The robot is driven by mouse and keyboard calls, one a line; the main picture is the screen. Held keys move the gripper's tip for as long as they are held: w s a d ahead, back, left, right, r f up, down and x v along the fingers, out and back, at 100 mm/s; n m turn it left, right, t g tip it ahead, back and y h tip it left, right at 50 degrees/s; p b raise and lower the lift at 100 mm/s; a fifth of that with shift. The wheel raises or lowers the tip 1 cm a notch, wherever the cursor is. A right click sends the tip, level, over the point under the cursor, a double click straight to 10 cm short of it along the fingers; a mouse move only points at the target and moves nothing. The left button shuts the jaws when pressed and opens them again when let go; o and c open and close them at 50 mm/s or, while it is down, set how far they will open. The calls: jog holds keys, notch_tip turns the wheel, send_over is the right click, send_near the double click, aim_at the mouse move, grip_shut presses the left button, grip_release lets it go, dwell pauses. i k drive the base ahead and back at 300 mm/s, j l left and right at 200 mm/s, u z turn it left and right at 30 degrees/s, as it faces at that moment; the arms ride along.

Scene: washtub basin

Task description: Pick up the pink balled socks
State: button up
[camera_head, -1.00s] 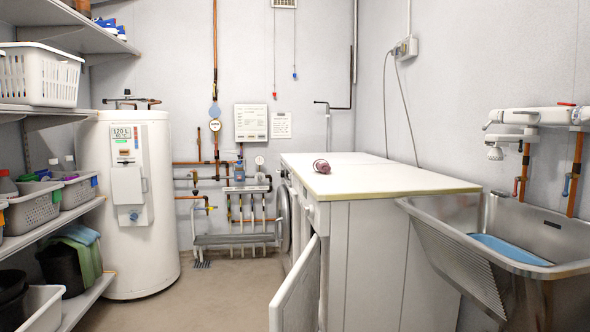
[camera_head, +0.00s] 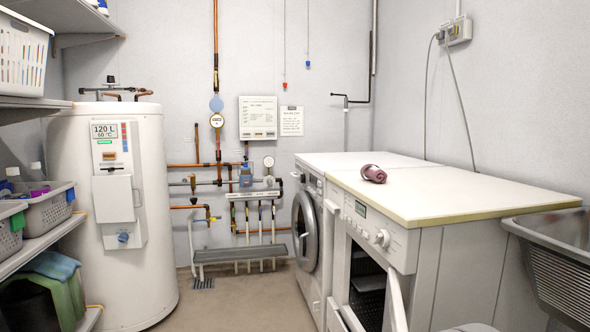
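My gripper is not in view. A small pale rounded shape at the bottom edge, right of centre, is cut off and I cannot tell what it is.
Below the counter, a front-loading machine (camera_head: 305,230) stands beside an appliance with an open door (camera_head: 397,302) jutting into the room. A metal basin (camera_head: 560,250) is at the right. A white water heater (camera_head: 112,260) and shelves stand left. The middle floor is clear.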

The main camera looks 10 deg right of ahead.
aim_at(375, 175)
jog(key=i+j+z, duration=0.2)
jog(key=i+j, duration=0.3)
jog(key=i+j+z, duration=0.15)
jog(key=i+j, duration=0.35)
jog(key=i+j+z, duration=0.2)
jog(key=i+j, duration=0.25)
jog(key=j, duration=0.3)
